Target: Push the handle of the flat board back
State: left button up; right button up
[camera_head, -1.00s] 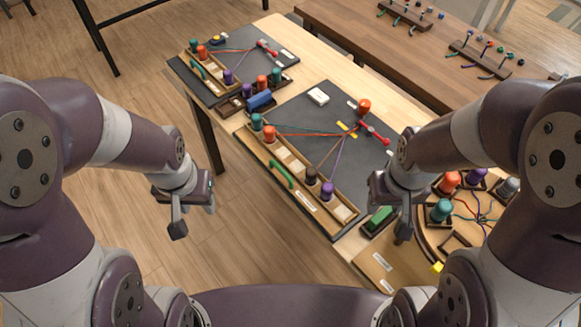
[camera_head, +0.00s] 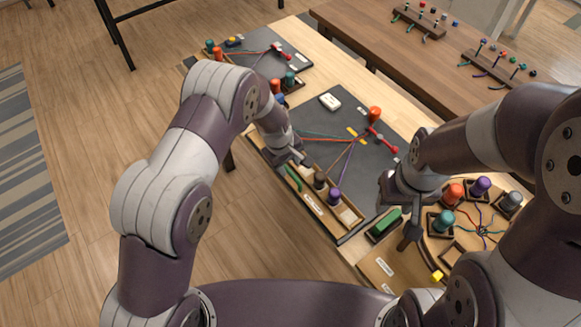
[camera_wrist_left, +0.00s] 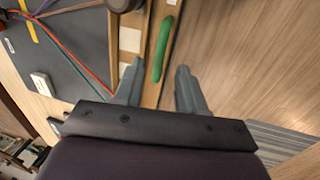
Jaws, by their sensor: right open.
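The flat dark board (camera_head: 372,180) lies on the wooden table. Its wooden front strip carries a green handle (camera_head: 293,178), and cords run from the strip to a red clamp (camera_head: 382,141). My left gripper (camera_head: 296,160) is above this strip, near the handle. In the left wrist view the green handle (camera_wrist_left: 162,48) lies between the spread, open fingers of my left gripper (camera_wrist_left: 160,67). I cannot tell whether they touch it. My right gripper (camera_head: 399,218) is open, beside the board's right end, near a green block (camera_head: 385,225).
Brown and purple spools (camera_head: 333,195) stand in the strip close to the handle. A smaller board (camera_head: 290,58) lies further back. A round board with spools (camera_head: 483,231) is at the right. A white block (camera_head: 330,101) lies on the large board.

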aim_at(291, 174)
pick_arm(q)
jog(key=f, duration=0.3)
jog(key=shift+w+d, duration=0.2)
jog(key=shift+d, duration=0.05)
jog(key=shift+f, duration=0.65)
